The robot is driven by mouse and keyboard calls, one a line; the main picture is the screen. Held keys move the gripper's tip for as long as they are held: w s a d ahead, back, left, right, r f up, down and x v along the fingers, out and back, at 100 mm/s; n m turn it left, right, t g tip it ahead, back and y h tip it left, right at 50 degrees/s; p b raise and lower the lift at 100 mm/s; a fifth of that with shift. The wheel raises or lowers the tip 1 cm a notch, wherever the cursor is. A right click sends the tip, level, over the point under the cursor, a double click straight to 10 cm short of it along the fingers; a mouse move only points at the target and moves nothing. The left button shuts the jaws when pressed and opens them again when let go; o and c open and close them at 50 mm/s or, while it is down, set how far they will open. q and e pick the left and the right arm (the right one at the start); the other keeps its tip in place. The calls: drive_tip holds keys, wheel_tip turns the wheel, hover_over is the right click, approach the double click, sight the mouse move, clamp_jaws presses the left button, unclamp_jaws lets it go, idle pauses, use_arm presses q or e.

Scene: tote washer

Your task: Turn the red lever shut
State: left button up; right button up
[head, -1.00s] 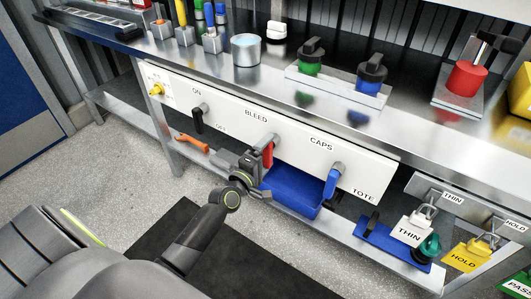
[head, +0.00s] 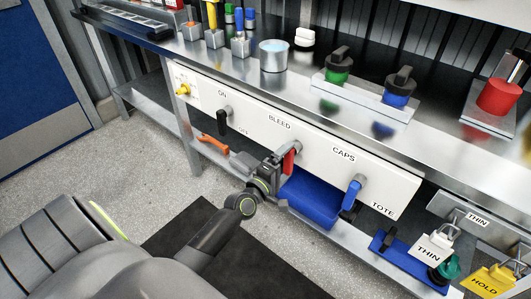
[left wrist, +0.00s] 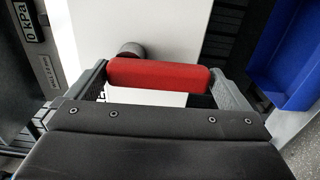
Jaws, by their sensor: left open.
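The red lever (head: 289,160) hangs down from its pivot on the white panel (head: 320,158), right of the BLEED label. My left gripper (head: 278,165) is at the lever, just left of it in the head view. In the left wrist view the red lever (left wrist: 160,74) lies across the gap between the two open fingers of my left gripper (left wrist: 162,86). The fingers stand at either end of the red part; whether they touch it I cannot tell. My right gripper is not in view.
A black lever (head: 222,122) and a blue lever (head: 352,194) hang on the same panel. A blue bin (head: 310,200) is below, close to my left gripper. An orange tool (head: 214,144) lies on the low shelf. Grey floor (head: 140,170) is open at left.

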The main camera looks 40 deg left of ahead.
use_arm(q)
drive_tip(key=s+a+b, duration=0.1)
drive_tip(key=s+b, duration=0.2)
drive_tip(key=s, duration=1.3)
drive_tip(key=shift+s, duration=0.2)
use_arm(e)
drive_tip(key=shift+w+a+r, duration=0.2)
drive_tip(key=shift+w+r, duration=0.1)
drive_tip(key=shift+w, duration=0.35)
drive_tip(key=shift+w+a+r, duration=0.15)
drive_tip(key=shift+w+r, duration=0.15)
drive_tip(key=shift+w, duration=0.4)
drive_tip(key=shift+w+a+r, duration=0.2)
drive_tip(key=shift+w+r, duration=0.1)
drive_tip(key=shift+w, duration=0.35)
use_arm(q)
drive_tip(key=shift+a, duration=0.15)
